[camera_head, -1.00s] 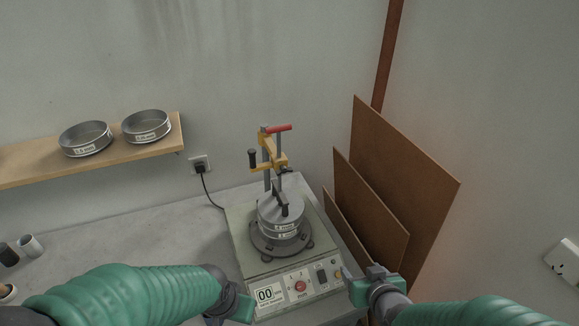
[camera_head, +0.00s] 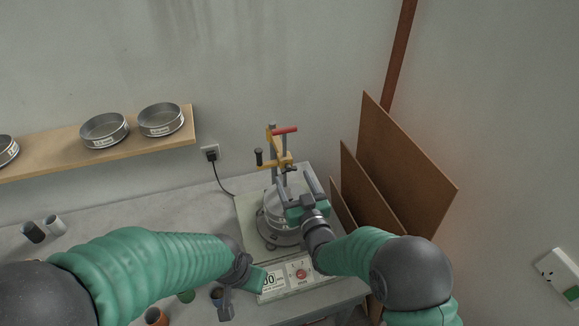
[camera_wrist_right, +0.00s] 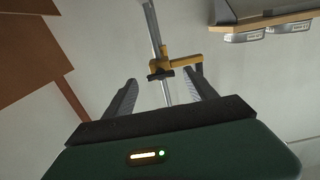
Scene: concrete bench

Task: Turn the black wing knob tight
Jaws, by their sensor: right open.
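The black wing knob (camera_head: 291,168) is a small dark piece on the yellow clamp (camera_head: 273,161) of the sieve shaker's post. It also shows in the right wrist view (camera_wrist_right: 159,75), low on the yellow clamp. My right gripper (camera_head: 292,177) is open above the sieve stack. Its two fingers (camera_wrist_right: 160,84) point at the clamp, with the knob in line between them and apparently not touched. My left gripper (camera_head: 238,280) is low at the front left of the shaker; its jaws are unclear. My right gripper and wrist hide part of the sieve stack (camera_head: 273,215).
The shaker's panel (camera_head: 300,273) faces front. A black handle (camera_head: 259,157) juts left from the clamp, and a red handle (camera_head: 285,130) tops the post. Brown boards (camera_head: 400,165) lean close at right. A shelf (camera_head: 60,160) holds sieves.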

